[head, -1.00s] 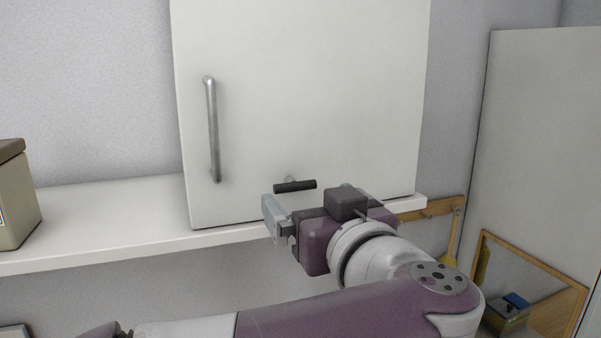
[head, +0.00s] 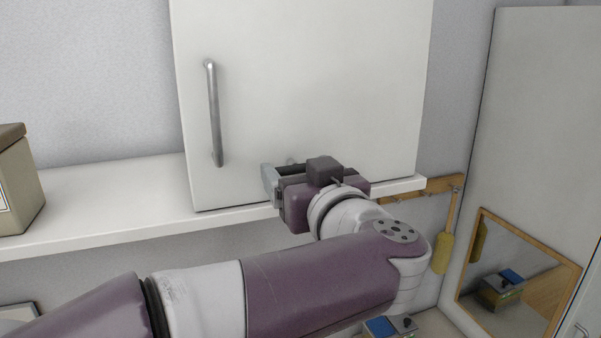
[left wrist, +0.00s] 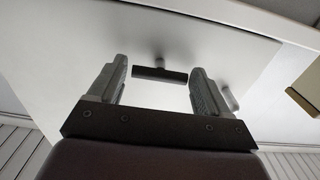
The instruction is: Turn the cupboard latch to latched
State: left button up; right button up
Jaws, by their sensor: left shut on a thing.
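The cupboard latch (head: 292,170) is a short dark bar on a small metal stem, low on the white cupboard door (head: 310,90). In the head view it is mostly hidden behind my left gripper (head: 288,177). In the left wrist view the latch bar (left wrist: 160,75) lies crosswise between the two fingertips of my left gripper (left wrist: 160,80), one finger at each end. The bar looks roughly level in the head view. My left gripper is shut on the latch. My right gripper is not in view.
A long metal handle (head: 213,115) stands upright left of the latch. A white shelf (head: 110,205) runs below the cupboard, with a box (head: 15,185) at the left. A wooden hook rail (head: 410,190), a yellow brush (head: 443,253) and a wood-framed mirror (head: 505,300) are at the right.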

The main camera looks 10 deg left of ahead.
pick_arm(q)
jog(key=n+b, duration=1.3)
jog(key=n, duration=0.4)
jog(key=shift+n+b, duration=0.35)
jog(key=shift+n, duration=0.15)
dwell(0.4)
jog(key=o, duration=1)
jog(key=b+v, duration=0.3)
jog(key=v, duration=0.9)
jog(key=shift+s+d, duration=0.2)
jog(key=shift+s, duration=0.1)
